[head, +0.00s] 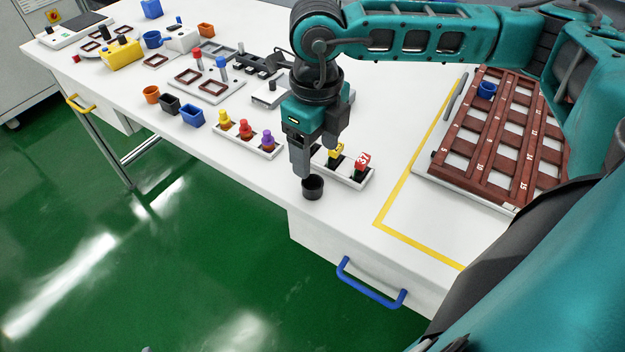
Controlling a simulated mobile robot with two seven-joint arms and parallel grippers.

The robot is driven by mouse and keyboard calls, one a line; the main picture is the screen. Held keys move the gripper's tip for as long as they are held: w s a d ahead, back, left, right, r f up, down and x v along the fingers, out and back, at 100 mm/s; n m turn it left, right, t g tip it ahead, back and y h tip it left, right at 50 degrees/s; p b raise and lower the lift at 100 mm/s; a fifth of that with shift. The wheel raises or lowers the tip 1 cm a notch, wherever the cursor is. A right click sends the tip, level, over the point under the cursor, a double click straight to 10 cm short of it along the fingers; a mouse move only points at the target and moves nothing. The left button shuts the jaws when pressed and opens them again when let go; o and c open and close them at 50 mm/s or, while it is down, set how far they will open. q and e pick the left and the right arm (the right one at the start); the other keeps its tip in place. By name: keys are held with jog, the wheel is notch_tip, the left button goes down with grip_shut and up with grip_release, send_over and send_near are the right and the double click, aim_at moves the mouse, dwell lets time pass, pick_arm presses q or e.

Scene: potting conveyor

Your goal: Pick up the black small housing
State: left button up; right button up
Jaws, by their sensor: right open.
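A small black round cup-like housing (313,188) stands upright on the white table near its front edge. My right gripper (317,163) points down just above and behind it. Its two fingers are apart, with nothing seen between them. The nearer finger's tip overlaps the cup's rim in the picture, and I cannot tell whether it touches. A black square housing (169,105) stands further left, between an orange and a blue one. My left gripper is not in view.
A white holder (270,154) with red, yellow and purple knobs is left of my gripper. A holder with yellow and red numbered tags (362,162) is close on the right. A brown slotted tray (470,178) lies further right. Blue drawer handle (370,288) below.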

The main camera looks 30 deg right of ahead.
aim_at(312, 178)
jog(key=shift+s+a+f, duration=0.1)
jog(key=shift+a+f, duration=0.1)
jog(key=shift+f, duration=1.6)
jog(key=shift+s+a+f, duration=0.1)
jog(key=shift+a+f, duration=0.1)
jog(key=shift+f, duration=1.55)
jog(key=shift+c, duration=0.5)
jog(key=c, duration=1)
jog(key=shift+w+r, duration=0.1)
